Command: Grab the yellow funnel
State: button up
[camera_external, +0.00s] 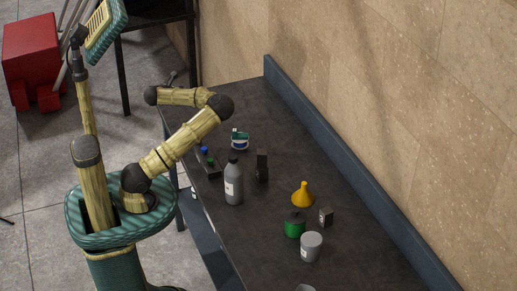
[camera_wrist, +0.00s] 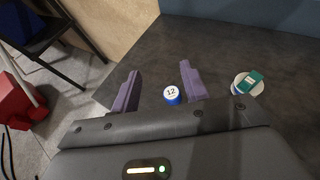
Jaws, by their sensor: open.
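The yellow funnel (camera_external: 303,196) stands on the dark table in the external view, wide end down and spout up. It is right of the grey bottle and behind the green container. It does not show in the wrist view. My gripper (camera_wrist: 158,68) is open in the wrist view, with its two purple fingers apart and nothing held. It is far from the funnel, towards the far left end of the table. In the external view my gripper cannot be made out clearly. A small blue round item marked 12 (camera_wrist: 171,95) shows between the fingers, apparently below them.
The grey bottle (camera_external: 233,183), a dark upright block (camera_external: 262,166), a green container (camera_external: 294,226), a grey cup (camera_external: 311,246) and a small box (camera_external: 326,217) stand on the table. A white-and-teal item (camera_wrist: 247,83) lies right. A raised blue edge (camera_external: 345,170) runs along the wall.

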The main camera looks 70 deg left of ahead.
notch_tip(320, 180, up, 9)
jog(key=w+d+f+n+h, duration=0.2)
jog(key=w+f+n+h, duration=0.35)
jog(key=f, duration=0.75)
jog(key=w+d+f+n+h+p, duration=0.25)
jog(key=w+d+f+n, duration=0.25)
jog(key=w+d+n, duration=0.6)
jog(key=w+d+r+n+h, duration=0.1)
jog(key=w+d+r+h, duration=0.25)
jog(key=d, duration=0.65)
jog(key=w+d+r+n+h, duration=0.1)
jog(key=w+d+r+h, duration=0.3)
jog(key=d, duration=0.6)
jog(key=w+d+r+n+h, duration=0.1)
jog(key=d+r, duration=0.4)
jog(key=d, duration=0.4)
jog(key=w+d+r+n, duration=0.1)
jog(key=d+r+n, duration=0.1)
jog(key=d+r, duration=0.55)
notch_tip(320, 180, down, 20)
jog(key=d, duration=0.1)
jog(key=shift+d, duration=0.15)
